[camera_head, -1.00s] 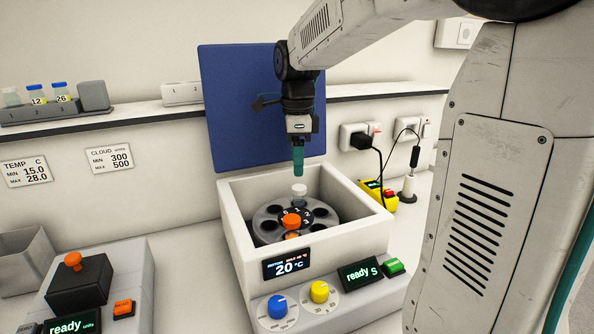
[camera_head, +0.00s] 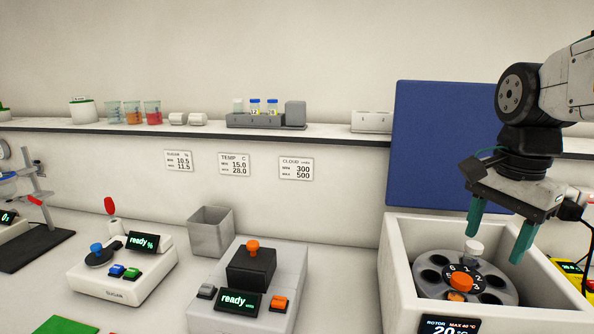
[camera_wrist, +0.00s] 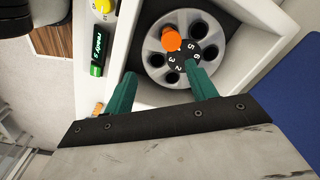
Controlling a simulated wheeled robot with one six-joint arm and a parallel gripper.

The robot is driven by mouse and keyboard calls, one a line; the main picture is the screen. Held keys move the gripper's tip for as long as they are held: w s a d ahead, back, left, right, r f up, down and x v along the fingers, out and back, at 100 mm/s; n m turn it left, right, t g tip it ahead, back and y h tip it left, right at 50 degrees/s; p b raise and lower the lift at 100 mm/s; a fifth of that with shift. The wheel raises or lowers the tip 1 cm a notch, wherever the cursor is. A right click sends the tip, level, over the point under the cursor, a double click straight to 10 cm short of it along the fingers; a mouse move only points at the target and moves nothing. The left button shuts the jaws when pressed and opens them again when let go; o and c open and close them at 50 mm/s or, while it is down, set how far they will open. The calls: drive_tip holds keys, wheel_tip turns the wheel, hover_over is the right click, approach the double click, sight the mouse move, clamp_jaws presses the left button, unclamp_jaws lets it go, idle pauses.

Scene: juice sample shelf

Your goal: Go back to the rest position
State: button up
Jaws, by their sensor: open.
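My gripper (camera_head: 498,230) is open, its two teal fingers apart with nothing between them. It hangs over the white centrifuge box (camera_head: 394,262), whose lid (camera_head: 440,140) is raised and blue.
A device with a black block (camera_head: 251,266) and "ready" screen stands left of the box. A grey open bin (camera_head: 211,232) and another white device (camera_head: 122,272) are further left. The wall shelf (camera_head: 335,131) carries a rack of vials (camera_head: 262,121) and cups with coloured liquid (camera_head: 132,112).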

drive_tip(key=s+a+f+n, duration=0.2)
drive_tip(key=s+f+n, duration=0.1)
drive_tip(key=s+n, duration=0.3)
drive_tip(key=s+a+f+n, duration=0.2)
drive_tip(key=s+f+n, duration=0.1)
drive_tip(key=s+n, duration=0.4)
drive_tip(key=shift+f+t, duration=0.3)
drive_tip(key=shift+t, duration=0.1)
